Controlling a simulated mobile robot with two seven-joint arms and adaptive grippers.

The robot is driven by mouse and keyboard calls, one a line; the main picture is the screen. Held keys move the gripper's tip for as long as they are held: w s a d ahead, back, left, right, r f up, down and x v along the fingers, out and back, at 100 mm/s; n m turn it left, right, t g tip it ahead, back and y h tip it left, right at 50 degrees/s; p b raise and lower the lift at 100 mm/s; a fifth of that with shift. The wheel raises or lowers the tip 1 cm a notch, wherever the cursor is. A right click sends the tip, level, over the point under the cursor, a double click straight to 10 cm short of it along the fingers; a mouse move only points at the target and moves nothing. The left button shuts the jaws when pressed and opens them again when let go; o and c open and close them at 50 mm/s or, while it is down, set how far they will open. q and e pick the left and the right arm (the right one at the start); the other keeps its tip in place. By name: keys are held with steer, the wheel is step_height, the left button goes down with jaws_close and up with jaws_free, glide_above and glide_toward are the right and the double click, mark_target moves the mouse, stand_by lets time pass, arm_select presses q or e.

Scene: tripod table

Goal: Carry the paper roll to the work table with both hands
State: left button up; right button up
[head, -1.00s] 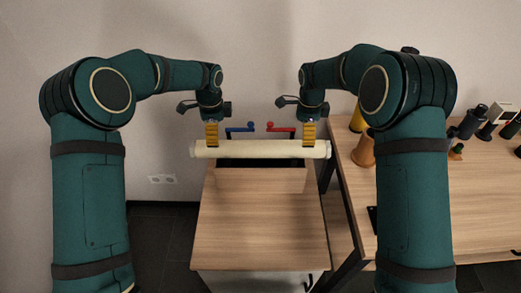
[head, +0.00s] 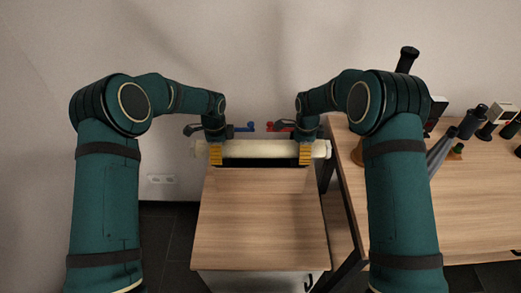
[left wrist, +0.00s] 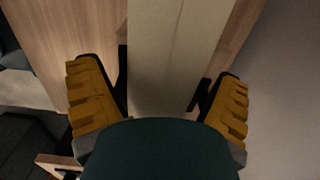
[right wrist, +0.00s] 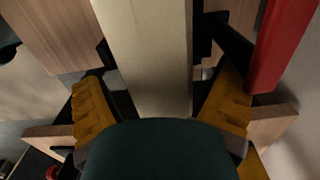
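The paper roll (head: 260,149) is a long cream cylinder lying crosswise over the far end of a wooden cabinet (head: 260,225). My left gripper (head: 215,157) is low at the roll's left part. In the left wrist view the roll (left wrist: 165,60) runs between its two spread yellow fingers (left wrist: 158,100), with gaps beside it. My right gripper (head: 305,156) is low at the roll's right part. In the right wrist view the roll (right wrist: 150,55) also passes between spread fingers (right wrist: 163,100). Both grippers are open around the roll, not closed on it. The roll's underside is hidden.
A wooden table (head: 480,210) stands to the right, with several dark and white items at its far side. A blue handle (head: 240,128) and a red handle (head: 278,126) sit behind the roll. The cabinet's top in front is clear.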

arm_select(q)
steer(key=c, duration=1.2)
arm_select(e)
steer(key=c, duration=1.2)
arm_select(q)
steer(key=shift+w+r, duration=0.1)
steer(key=shift+r, duration=0.1)
arm_select(e)
steer(key=shift+w+r, duration=0.1)
steer(key=shift+r, duration=0.1)
